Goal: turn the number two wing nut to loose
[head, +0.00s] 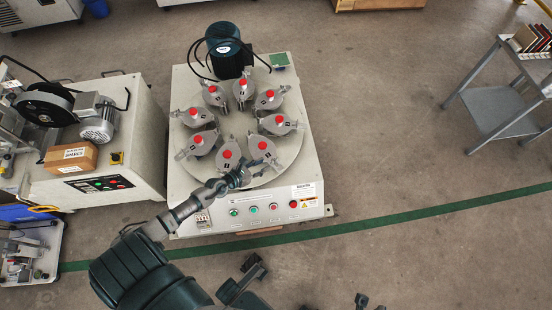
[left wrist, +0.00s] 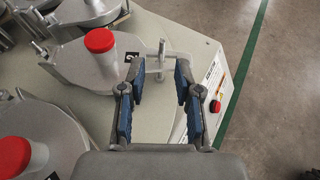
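In the left wrist view a metal wing nut on an upright stud (left wrist: 162,55) stands at the edge of a grey holder (left wrist: 80,62) with a red cap (left wrist: 99,40). A dark number mark beside it is partly hidden by a finger, and I cannot read it surely. My left gripper (left wrist: 160,70) is open, one finger either side of the wing nut, with gaps showing. In the head view my left gripper (head: 247,172) is over the front of the round plate (head: 240,120), near this holder (head: 262,148). My right gripper is not clearly made out among dark parts at the bottom.
Several similar red-capped holders ring the plate on the pale machine (head: 313,160). A dark motor (head: 226,50) stands at its back; buttons and labels are on the front. A second machine (head: 130,160) is at left, a grey cart (head: 500,105) at right. Floor between is clear.

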